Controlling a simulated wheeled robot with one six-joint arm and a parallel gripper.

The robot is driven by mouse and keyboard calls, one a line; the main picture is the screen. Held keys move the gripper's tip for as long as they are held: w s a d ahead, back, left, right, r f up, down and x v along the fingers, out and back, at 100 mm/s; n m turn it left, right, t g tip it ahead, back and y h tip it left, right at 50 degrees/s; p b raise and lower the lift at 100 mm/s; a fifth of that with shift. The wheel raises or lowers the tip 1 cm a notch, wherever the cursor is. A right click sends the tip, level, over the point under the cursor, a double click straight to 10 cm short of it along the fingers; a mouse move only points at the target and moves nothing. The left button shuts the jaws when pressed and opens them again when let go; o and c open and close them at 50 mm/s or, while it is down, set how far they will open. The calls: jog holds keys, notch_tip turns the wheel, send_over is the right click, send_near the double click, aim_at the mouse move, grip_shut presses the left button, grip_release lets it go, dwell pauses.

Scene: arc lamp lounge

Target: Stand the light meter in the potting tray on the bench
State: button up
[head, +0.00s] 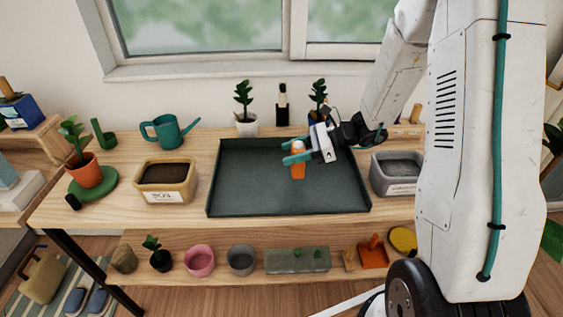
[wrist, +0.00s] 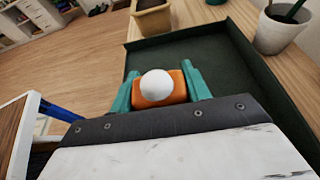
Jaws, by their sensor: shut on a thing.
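The light meter (head: 298,170) is an orange body with a white dome on top. My gripper (head: 293,153) is shut on it, with a teal finger on each side of the orange body. In the wrist view the white dome (wrist: 156,84) shows between the two teal fingers. The meter looks upright, within the outline of the potting tray (head: 240,195), a dark green, low-walled tray on the wooden bench. I cannot tell whether its base touches the tray floor. The tray also shows in the wrist view (wrist: 215,55) and looks otherwise empty.
A soil-filled tan planter (head: 165,181) stands left of the tray and a grey planter (head: 396,174) right of it. A teal watering can (head: 169,131) and a white-potted plant (head: 246,122) stand behind. Several pots line the lower shelf (head: 215,277).

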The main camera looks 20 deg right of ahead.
jog(key=shift+w+a+f, duration=0.25)
jog(key=shift+a+f, duration=0.25)
jog(key=shift+f, duration=0.15)
jog(key=shift+w+a+f, duration=0.25)
jog(key=shift+a+f, duration=0.2)
jog(key=shift+f, duration=0.15)
jog(key=shift+w+a+f, duration=0.25)
jog(key=shift+a+f, duration=0.25)
jog(key=shift+f, duration=0.15)
jog(key=shift+f, duration=0.15)
jog(key=o, duration=1.1)
jog(key=shift+c, duration=0.2)
